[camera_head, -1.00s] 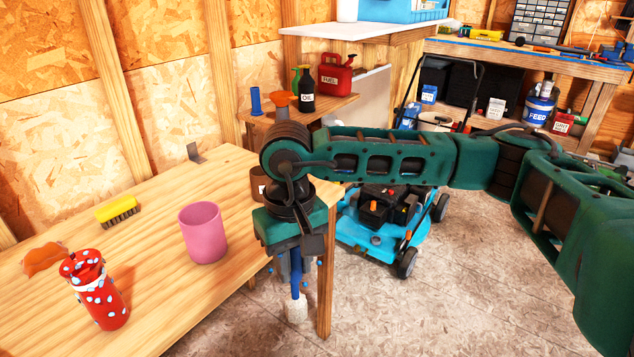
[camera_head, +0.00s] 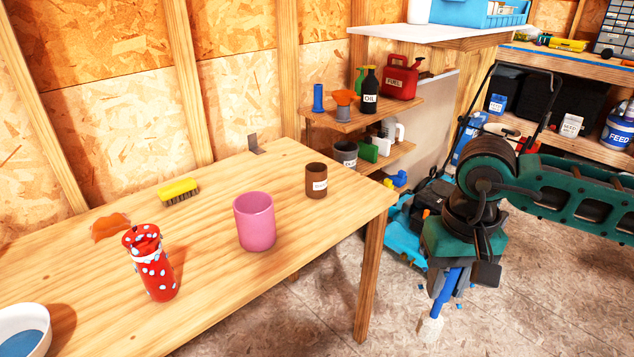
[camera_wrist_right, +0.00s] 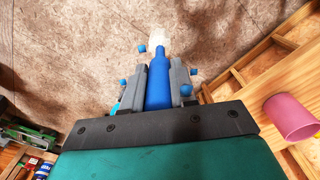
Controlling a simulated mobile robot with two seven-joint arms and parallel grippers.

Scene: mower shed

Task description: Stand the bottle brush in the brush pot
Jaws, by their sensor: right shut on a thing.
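The bottle brush (camera_head: 432,327) has a blue handle and a pale bristle head. My right gripper (camera_head: 447,283) is shut on the blue handle, and the brush hangs bristles down, slightly tilted, over the floor right of the table. The right wrist view also shows the brush (camera_wrist_right: 158,90) between the fingers. A brown pot (camera_head: 316,174) with a white label stands upright near the table's right end; I take it as the brush pot, but its lettering is too small to read surely. The gripper is right of the pot, well apart from it. My left gripper is not in view.
On the wooden table (camera_head: 215,272) stand a pink cup (camera_head: 255,230), a red spotted bottle (camera_head: 153,270), a yellow brush (camera_head: 178,191) and a white bowl (camera_head: 22,325). A metal bracket (camera_head: 254,143) is at the back edge. A blue mower (camera_head: 403,228) stands behind my gripper.

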